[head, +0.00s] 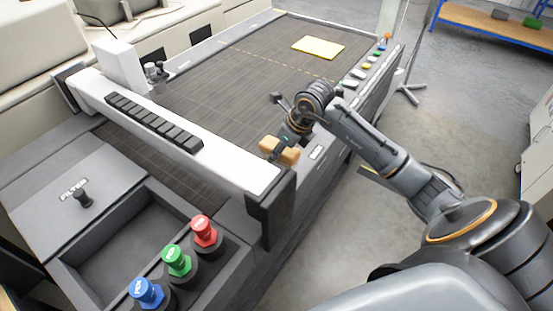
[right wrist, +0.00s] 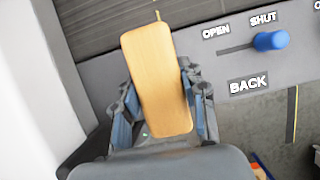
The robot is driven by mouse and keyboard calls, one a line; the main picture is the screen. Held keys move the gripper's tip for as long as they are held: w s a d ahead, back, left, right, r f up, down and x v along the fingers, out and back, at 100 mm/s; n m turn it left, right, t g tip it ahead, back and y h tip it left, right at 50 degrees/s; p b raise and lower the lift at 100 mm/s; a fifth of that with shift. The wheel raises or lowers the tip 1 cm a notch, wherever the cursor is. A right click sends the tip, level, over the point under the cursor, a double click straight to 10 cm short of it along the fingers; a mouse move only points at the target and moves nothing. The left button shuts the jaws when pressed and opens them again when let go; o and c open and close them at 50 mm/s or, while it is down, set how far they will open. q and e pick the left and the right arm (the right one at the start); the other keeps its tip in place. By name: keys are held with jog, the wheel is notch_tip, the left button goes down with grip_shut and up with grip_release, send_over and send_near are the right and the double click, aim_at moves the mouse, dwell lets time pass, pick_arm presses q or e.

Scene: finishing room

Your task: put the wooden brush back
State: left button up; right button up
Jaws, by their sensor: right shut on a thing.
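The wooden brush (head: 279,150) is a light tan block in my right gripper (head: 285,141). In the right wrist view the brush (right wrist: 157,80) shows as a long, rounded wooden piece between the two fingers of the gripper (right wrist: 160,100), which is shut on it. In the head view the brush is at the near right edge of the machine's dark bed (head: 215,85), close to the end of the white gantry (head: 190,130). I cannot tell whether it touches the machine. Its bristles do not show. My left gripper is not in view.
Red (head: 204,231), green (head: 177,260) and blue (head: 146,291) pen tools stand at the front, beside an open bin (head: 120,245) and a FILTER lid (head: 70,185). A yellow sheet (head: 318,47) lies on the bed. A blue slider knob (right wrist: 270,40) sits by SHUT, above BACK.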

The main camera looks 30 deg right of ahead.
jog(key=shift+f, duration=0.4)
jog(key=shift+w+a+f, duration=0.1)
jog(key=shift+f, duration=0.2)
notch_tip(320, 180, down, 4)
jog(key=shift+w+r+p, duration=0.1)
jog(key=shift+r+p, duration=0.1)
jog(key=shift+p, duration=0.4)
jog(key=shift+f, duration=0.15)
jog(key=o, duration=1)
jog(key=shift+c, duration=0.2)
jog(key=shift+o, duration=0.8)
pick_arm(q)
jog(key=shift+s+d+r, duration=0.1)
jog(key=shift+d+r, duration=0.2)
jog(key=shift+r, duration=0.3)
